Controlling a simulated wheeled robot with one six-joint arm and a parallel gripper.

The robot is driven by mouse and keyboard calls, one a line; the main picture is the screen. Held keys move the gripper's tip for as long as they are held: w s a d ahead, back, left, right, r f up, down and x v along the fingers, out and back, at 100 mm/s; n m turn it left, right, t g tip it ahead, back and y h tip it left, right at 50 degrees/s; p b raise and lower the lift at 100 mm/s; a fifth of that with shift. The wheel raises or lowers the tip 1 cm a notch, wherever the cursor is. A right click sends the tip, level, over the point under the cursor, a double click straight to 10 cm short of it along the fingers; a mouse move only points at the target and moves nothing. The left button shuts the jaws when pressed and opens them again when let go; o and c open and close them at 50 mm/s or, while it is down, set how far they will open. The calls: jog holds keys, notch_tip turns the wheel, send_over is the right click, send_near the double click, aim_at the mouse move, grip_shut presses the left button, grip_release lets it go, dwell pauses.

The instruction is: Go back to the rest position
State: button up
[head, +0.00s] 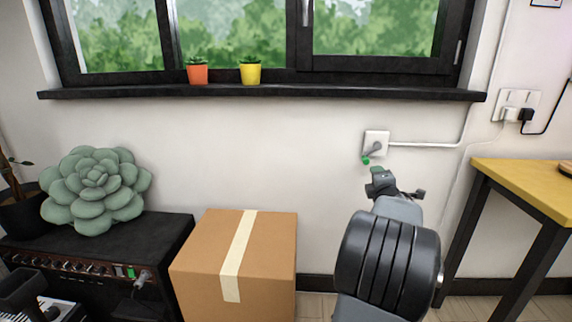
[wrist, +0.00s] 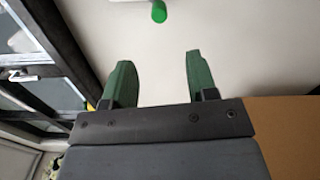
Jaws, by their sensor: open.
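My gripper (head: 377,172) is raised in front of the white wall, just below and to the right of a small white wall box (head: 377,137). In the wrist view my gripper (wrist: 159,60) shows two green fingers spread apart with nothing between them. A green-tipped part (head: 365,160) hangs at the lower left of the wall box. Its green end (wrist: 159,11) shows ahead of the fingers in the wrist view, apart from them. My dark arm hides part of the wall and floor behind it.
A taped cardboard box (head: 270,250) stands at the lower middle, beside a black amplifier (head: 160,232) bearing a green succulent cushion (head: 95,190). A yellow-topped table (head: 530,185) is at right. A window sill (head: 330,95) with two small pots runs above.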

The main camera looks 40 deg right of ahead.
jog(key=w+a+r+m+g+y+p, duration=0.2)
jog(key=w+a+r+m+p, duration=0.2)
jog(key=a+r+p, duration=0.55)
jog(key=w+a+r+m+g+y+p, duration=0.2)
jog(key=w+a+r+m+y+p, duration=0.3)
jog(key=a+p, duration=0.75)
jog(key=s+a+r+m+g+y+p, duration=0.1)
jog(key=s+a+p, duration=0.3)
jog(key=a, duration=0.5)
jog(key=s+a+r+g+y+p, duration=0.2)
jog(key=s+a+r+g+p, duration=0.1)
jog(key=a, duration=0.6)
jog(key=s+a+r+m+g+y+p, duration=0.1)
jog(key=s+a+r+y+p, duration=0.1)
jog(key=s+a+r+p, duration=0.2)
jog(key=s+a+p, duration=0.3)
jog(key=a+p, duration=0.1)
jog(key=a, duration=0.2)
jog(key=shift+r+m+g, duration=0.25)
jog(key=shift+m+g, duration=0.05)
jog(key=shift+g, duration=0.1)
